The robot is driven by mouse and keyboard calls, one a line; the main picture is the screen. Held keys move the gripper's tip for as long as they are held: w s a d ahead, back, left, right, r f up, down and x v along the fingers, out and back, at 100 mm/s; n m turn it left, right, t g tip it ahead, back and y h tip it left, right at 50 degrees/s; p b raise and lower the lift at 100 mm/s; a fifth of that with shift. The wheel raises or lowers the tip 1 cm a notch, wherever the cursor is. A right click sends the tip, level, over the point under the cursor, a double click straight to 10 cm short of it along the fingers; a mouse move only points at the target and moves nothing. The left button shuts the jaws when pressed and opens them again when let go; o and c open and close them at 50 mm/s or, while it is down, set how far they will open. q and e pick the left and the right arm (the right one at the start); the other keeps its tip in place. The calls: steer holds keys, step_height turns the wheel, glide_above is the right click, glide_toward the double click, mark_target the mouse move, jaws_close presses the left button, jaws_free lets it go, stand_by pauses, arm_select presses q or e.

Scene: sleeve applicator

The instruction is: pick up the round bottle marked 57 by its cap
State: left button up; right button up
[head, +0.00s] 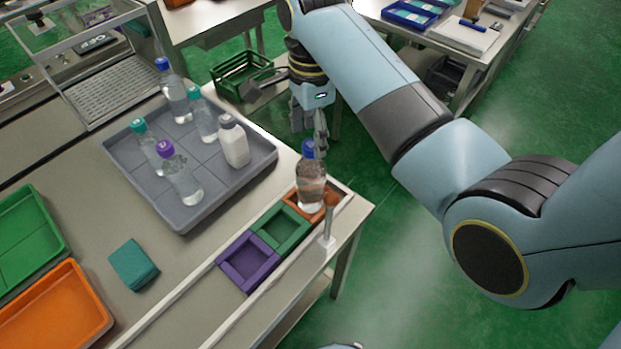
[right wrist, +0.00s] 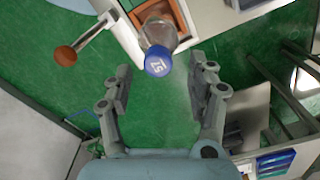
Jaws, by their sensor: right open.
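The round clear bottle (head: 311,184) has a blue cap and stands upright in the orange square holder (head: 331,205) at the table's right edge. In the right wrist view its blue cap (right wrist: 158,62) shows white marking that looks like 57. My right gripper (head: 310,125) is just behind and above the bottle in the head view. In the right wrist view the gripper (right wrist: 162,78) is open, with a finger on either side of the cap's line and the cap near the fingertips, apart from both. The left gripper is not in view.
A grey tray (head: 186,222) holds several other bottles. Green (head: 283,233) and purple (head: 249,263) holders adjoin the orange one. A post with a brown ball (head: 331,200) stands close to the bottle. A teal block (head: 133,265) lies on the table. Green floor is open to the right.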

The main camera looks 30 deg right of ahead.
mark_target(311, 144)
steer(key=shift+s+f+p, duration=0.1)
steer(key=shift+f+p, duration=0.2)
steer(key=shift+f, duration=1.55)
jaws_close()
steer(key=shift+r, duration=0.1)
